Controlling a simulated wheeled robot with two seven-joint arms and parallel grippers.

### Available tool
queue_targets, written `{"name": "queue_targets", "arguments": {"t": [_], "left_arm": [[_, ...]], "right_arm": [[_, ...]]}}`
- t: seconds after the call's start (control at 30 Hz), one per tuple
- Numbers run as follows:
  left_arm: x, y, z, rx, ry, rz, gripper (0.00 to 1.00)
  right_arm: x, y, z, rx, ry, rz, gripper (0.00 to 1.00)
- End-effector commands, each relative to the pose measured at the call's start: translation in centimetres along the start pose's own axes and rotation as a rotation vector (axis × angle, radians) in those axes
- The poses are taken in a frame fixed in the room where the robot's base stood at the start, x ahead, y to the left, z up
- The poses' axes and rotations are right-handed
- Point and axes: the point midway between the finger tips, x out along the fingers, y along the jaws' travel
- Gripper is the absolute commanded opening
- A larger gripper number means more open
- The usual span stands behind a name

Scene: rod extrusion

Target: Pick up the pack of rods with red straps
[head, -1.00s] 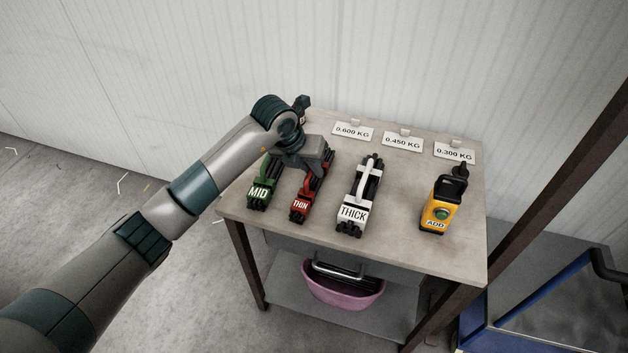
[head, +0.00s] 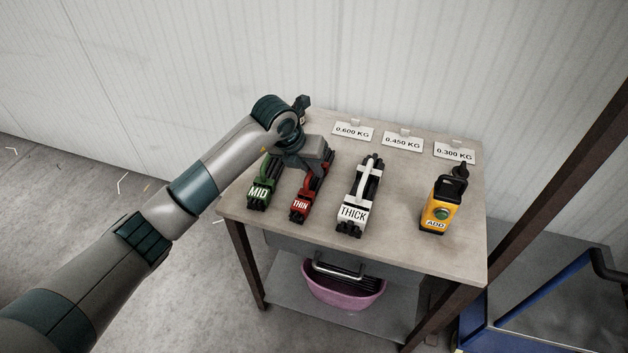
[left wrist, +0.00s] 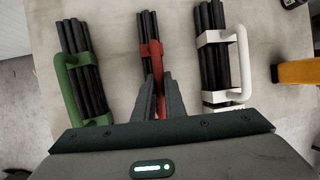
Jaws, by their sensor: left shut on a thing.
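The pack of thin rods with red straps (head: 300,208) lies on the table, with a red end label reading THIN. In the left wrist view the red-strapped pack (left wrist: 149,50) shows dark rods and a red handle running down between my fingers. My left gripper (head: 308,174) is over this pack from above. In the left wrist view the fingers (left wrist: 158,92) are closed on the red handle. The gripper body hides part of the pack in the head view. The pack appears to rest on the tabletop. My right gripper is not in view.
A green MID pack (head: 258,195) lies close on the left, and a white THICK pack (head: 354,210) on the right. A yellow ADD device (head: 438,212) stands further right. Weight signs (head: 403,143) line the table's (head: 400,245) back edge. A pink basin (head: 343,290) sits below.

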Motion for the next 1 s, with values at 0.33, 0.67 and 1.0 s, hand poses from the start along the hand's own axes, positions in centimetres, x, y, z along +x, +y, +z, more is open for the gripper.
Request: {"name": "queue_targets", "arguments": {"t": [0.33,0.67,1.0], "left_arm": [[-0.3,-0.1,0.2,0.000,-0.002,-0.001,0.00],[-3.6,-0.8,1.7,0.003,-0.006,0.001,0.00],[-7.8,-6.5,-1.2,0.006,-0.006,-0.003,0.00]], "right_arm": [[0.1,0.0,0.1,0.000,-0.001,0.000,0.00],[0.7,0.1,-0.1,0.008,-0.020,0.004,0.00],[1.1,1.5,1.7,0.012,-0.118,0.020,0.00]]}}
